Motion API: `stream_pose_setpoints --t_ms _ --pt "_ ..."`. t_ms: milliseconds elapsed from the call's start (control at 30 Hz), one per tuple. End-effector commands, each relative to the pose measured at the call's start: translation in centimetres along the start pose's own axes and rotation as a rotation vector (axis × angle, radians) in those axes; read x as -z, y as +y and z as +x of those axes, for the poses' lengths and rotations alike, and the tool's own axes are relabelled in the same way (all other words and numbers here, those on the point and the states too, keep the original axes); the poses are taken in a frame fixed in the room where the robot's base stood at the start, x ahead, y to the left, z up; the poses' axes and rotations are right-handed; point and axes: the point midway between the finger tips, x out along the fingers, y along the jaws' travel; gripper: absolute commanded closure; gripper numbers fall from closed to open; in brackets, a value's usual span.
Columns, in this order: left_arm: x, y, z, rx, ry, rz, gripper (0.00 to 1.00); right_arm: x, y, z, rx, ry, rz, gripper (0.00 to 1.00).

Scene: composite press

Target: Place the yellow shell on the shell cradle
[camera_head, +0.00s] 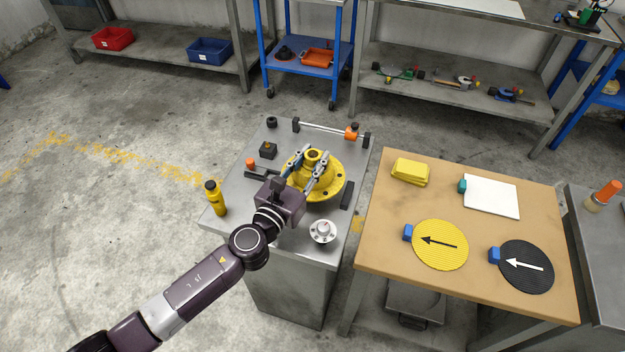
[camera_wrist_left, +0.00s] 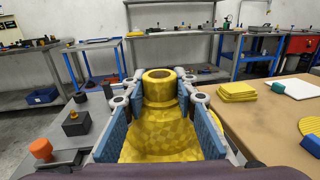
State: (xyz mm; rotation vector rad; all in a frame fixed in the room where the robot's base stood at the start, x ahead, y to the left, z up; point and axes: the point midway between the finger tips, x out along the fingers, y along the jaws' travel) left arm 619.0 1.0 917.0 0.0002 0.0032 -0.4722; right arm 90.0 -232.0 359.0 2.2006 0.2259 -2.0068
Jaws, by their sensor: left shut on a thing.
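The yellow shell (camera_head: 327,187) is a flanged, bell-shaped part with a round neck on top. It stands upright over the grey metal bench in the head view. My left gripper (camera_head: 309,168) is shut on the shell, with its fingers on either side of the neck. In the left wrist view the shell (camera_wrist_left: 160,130) fills the space between the blue finger pads (camera_wrist_left: 160,125). The shell cradle is not clearly visible; I cannot tell whether it lies under the shell. My right gripper is not in view.
The grey bench (camera_head: 290,240) also holds a yellow bottle (camera_head: 215,198), a silver round fitting (camera_head: 322,232), a black block (camera_head: 268,150) and a rail with an orange slider (camera_head: 352,132). A wooden table (camera_head: 385,245) on the right carries yellow pads (camera_head: 410,171) and round mats (camera_head: 440,258).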

Motion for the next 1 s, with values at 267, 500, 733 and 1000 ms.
stream_pose_setpoints --t_ms 267,500,733,1000 --pt "2.7 0.0 0.0 0.000 -0.002 -0.001 1.00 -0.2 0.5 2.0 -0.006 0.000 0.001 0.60" --pt "5.1 0.0 0.1 0.000 -0.004 0.000 1.00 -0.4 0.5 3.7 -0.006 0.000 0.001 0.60" --pt "5.0 0.0 0.1 0.000 -0.004 0.000 1.00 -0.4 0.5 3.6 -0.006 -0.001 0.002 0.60" --pt "5.3 0.0 0.1 0.000 -0.002 0.000 0.64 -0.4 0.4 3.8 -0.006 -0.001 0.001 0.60"
